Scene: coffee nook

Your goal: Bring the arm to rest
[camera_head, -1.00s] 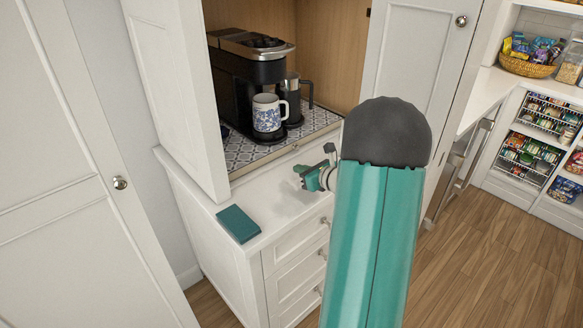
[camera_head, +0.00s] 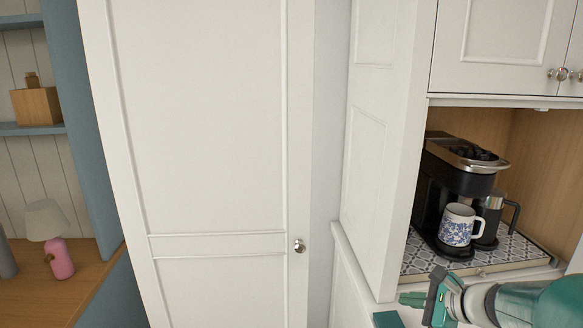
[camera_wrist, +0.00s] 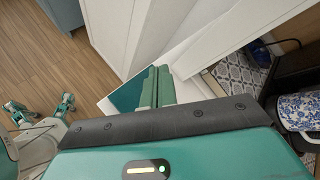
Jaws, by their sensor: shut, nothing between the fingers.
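My gripper (camera_head: 408,298) shows at the lower right of the head view, in front of the coffee cabinet and above its white counter. In the wrist view its two green fingers (camera_wrist: 157,84) lie together, shut with nothing between them. A white mug with a blue pattern (camera_head: 458,226) stands upright at the coffee machine (camera_head: 462,165), apart from my gripper. The mug also shows at the right edge of the wrist view (camera_wrist: 300,112). A flat teal item (camera_head: 387,319) lies on the counter, mostly cut off in the head view, and beside the fingers in the wrist view (camera_wrist: 128,93).
A tall white door (camera_head: 200,140) with a round knob fills the middle of the head view. At left a wooden surface (camera_head: 85,285) holds a pink-based lamp (camera_head: 59,258). The patterned mat (camera_head: 415,258) lies under the machine. Open wood floor (camera_wrist: 40,60) shows in the wrist view.

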